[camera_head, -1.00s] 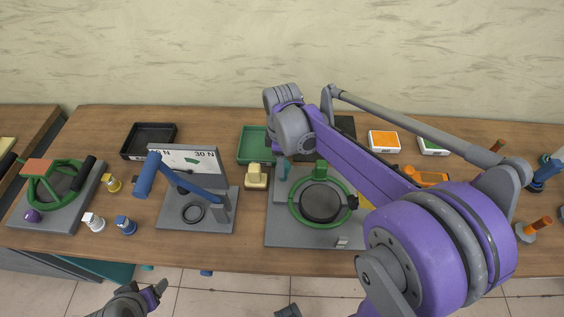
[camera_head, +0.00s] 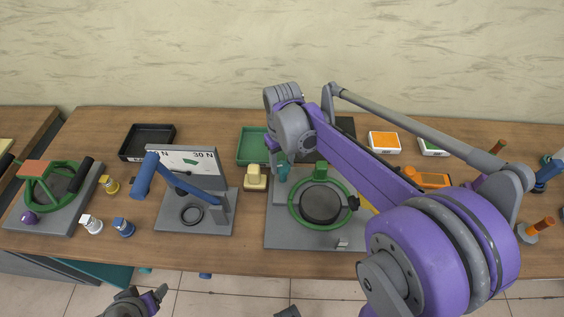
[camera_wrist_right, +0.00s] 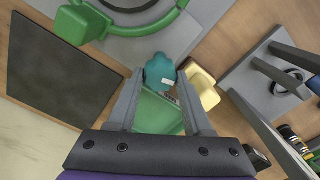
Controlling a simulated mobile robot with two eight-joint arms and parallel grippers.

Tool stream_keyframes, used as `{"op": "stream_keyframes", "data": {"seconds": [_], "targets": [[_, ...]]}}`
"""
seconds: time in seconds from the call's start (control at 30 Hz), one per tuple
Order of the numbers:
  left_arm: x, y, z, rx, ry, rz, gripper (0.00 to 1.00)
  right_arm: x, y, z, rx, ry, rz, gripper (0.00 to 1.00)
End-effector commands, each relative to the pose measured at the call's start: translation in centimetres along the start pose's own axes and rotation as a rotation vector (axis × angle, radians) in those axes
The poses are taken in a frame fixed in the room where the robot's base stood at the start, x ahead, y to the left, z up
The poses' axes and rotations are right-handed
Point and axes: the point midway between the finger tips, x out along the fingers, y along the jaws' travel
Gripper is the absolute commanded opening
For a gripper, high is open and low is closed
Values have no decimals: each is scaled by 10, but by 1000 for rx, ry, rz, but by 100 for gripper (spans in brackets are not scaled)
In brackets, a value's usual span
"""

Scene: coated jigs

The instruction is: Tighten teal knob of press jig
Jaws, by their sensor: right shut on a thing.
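The press jig (camera_head: 285,237) is a grey plate with a green ring (camera_head: 293,212) around a dark round pad, at the middle of the table. Its teal knob (camera_head: 283,172) is at the plate's back left corner, and also shows in the right wrist view (camera_wrist_right: 160,67). My right gripper (camera_wrist_right: 160,78) is shut on the teal knob, with one finger on each side. In the head view, my right arm hides most of this gripper. My left gripper (camera_head: 157,297) is low at the front, off the table, away from the jig; its jaws are unclear.
A blue-handled jig with a force scale (camera_head: 190,160) stands to the left, and another green-framed jig (camera_head: 50,215) at far left. A cream block (camera_head: 255,177) sits close beside the knob. A green tray (camera_head: 250,147) and a black tray (camera_head: 148,140) lie behind.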

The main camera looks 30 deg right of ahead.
Motion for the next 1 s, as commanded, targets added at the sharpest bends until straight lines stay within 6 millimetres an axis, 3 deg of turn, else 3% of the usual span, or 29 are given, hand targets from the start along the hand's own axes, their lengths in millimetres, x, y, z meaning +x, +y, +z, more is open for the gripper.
{"op": "stream_keyframes", "data": {"seconds": [0.43,1.0], "targets": [[1,0,1,0,-1,0,72,-2,2,-1,294,2,1,0],[2,0,2,0,-1,0,72,-2,2,-1,370,3,1,0]]}}
